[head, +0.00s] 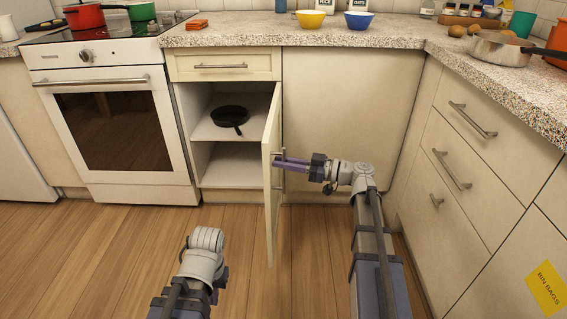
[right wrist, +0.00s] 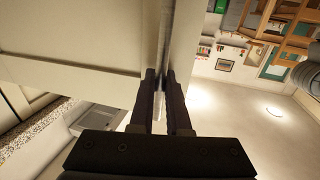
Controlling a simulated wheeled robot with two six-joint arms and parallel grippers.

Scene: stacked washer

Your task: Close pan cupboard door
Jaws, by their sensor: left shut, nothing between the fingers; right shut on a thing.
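The pan cupboard door (head: 271,150) stands wide open, swung out toward me from the right side of the cupboard (head: 234,155). A black pan (head: 230,117) sits on the middle shelf inside. My right gripper (head: 283,161) comes from the right and is shut on the door's bar handle (head: 281,178). In the right wrist view, the fingers (right wrist: 161,103) close around the handle (right wrist: 164,45) beside the door panel (right wrist: 180,40). My left arm shows low at the left, in front of the cupboard; its fingers are hidden.
A white oven (head: 118,125) stands left of the cupboard. A closed drawer (head: 222,66) is above it. A drawer unit (head: 470,165) lines the right side. The wooden floor (head: 100,255) is clear of objects, and nothing blocks the cupboard opening.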

